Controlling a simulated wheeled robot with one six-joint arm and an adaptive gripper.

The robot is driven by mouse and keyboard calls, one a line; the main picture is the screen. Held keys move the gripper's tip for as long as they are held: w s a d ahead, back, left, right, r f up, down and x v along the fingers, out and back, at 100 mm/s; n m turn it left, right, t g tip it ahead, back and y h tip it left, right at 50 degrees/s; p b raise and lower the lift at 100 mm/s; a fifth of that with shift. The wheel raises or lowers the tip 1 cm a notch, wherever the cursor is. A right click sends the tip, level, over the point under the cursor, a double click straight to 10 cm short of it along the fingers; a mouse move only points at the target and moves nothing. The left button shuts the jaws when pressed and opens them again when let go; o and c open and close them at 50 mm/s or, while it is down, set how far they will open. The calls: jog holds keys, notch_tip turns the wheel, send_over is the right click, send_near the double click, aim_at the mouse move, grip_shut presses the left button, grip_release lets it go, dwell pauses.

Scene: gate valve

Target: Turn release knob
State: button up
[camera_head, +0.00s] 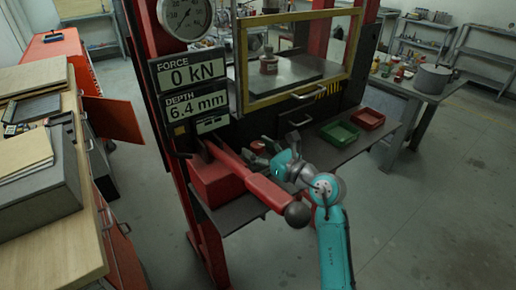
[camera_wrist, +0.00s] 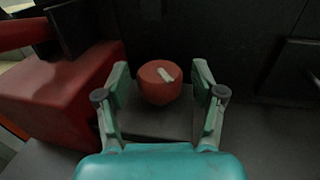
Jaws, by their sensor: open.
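The release knob (camera_wrist: 158,90) is a round red knob with a pale mark on top. In the wrist view it sits between my gripper's (camera_wrist: 161,70) two fingers, with a gap on each side. The fingers are spread open and hold nothing. How far the fingertips reach down around the knob is hard to tell. In the head view my gripper (camera_head: 268,152) is low at the press front, and the small red knob (camera_head: 258,147) shows partly behind it.
A red pump block (camera_head: 212,183) with a long red lever (camera_head: 262,190) ending in a dark ball stands left of my gripper. Green (camera_head: 339,133) and red (camera_head: 368,119) trays lie on the shelf to the right. Display panels (camera_head: 192,87) read 0 kN and 6.4 mm.

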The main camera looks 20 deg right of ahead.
jog(key=c, duration=1.2)
jog(key=shift+o, duration=0.2)
jog(key=shift+d+n+g+y, duration=0.1)
jog(key=shift+n+g+y, duration=0.3)
jog(key=shift+y, duration=0.1)
jog(key=n+g+y, duration=0.3)
jog(key=g+y, duration=0.1)
jog(key=shift+w+n, duration=0.1)
jog(key=shift+n, duration=0.3)
jog(key=n+g+y, duration=0.2)
jog(key=g, duration=0.2)
jog(key=n+g+y, duration=0.2)
jog(key=n+g, duration=0.1)
jog(key=shift+n+g, duration=0.3)
jog(key=shift+g, duration=0.4)
